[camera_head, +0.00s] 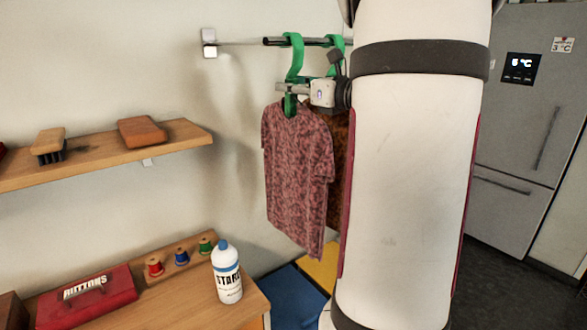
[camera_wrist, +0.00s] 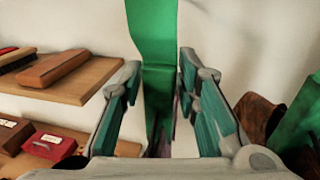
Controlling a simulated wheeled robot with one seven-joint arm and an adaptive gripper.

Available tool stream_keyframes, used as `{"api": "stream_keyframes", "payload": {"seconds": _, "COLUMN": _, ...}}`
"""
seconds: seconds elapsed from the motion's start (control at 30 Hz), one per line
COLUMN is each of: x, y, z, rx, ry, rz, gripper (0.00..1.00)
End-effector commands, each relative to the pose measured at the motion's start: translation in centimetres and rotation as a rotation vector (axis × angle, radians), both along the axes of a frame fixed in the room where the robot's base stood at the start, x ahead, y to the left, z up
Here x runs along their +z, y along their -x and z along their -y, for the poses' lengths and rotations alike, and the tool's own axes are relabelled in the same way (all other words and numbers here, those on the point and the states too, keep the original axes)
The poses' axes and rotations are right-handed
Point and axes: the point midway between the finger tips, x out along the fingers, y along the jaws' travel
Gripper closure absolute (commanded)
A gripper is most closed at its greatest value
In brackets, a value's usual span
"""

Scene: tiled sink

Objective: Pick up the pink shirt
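The pink patterned shirt (camera_head: 297,175) hangs on a green hanger (camera_head: 294,62) from a wall rod (camera_head: 258,43). My gripper (camera_head: 288,88) is at the hanger, just above the shirt's collar. In the wrist view my gripper's fingers (camera_wrist: 158,82) stand apart, one on each side of the green hanger (camera_wrist: 157,35). A narrow gap seems to show at each fingertip. The shirt is mostly hidden in the wrist view, below the fingers.
A second green hanger (camera_head: 336,48) with a brown garment (camera_head: 338,150) hangs close to the right, partly behind my arm. A shelf with brushes (camera_head: 142,131) is at left. A starch bottle (camera_head: 226,273) and red box (camera_head: 88,297) stand on the lower wooden surface.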

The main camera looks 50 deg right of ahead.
Motion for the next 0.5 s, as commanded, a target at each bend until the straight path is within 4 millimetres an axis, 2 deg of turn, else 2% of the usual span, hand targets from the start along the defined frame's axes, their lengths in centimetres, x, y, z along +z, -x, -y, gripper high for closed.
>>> {"api": "stream_keyframes", "payload": {"seconds": 0.2, "x": -0.01, "y": -0.24, "z": 0.03, "rx": -0.001, "ry": 0.001, "rz": 0.000, "gripper": 0.71}}
{"api": "stream_keyframes", "payload": {"seconds": 0.27, "x": -0.01, "y": -0.23, "z": 0.04, "rx": -0.001, "ry": 0.001, "rz": 0.000, "gripper": 0.82}}
{"api": "stream_keyframes", "payload": {"seconds": 0.33, "x": -0.01, "y": -0.22, "z": 0.03, "rx": -0.001, "ry": 0.001, "rz": 0.000, "gripper": 0.98}}
{"api": "stream_keyframes", "payload": {"seconds": 0.5, "x": -0.01, "y": -0.21, "z": 0.04, "rx": -0.001, "ry": 0.001, "rz": 0.000, "gripper": 1.00}}
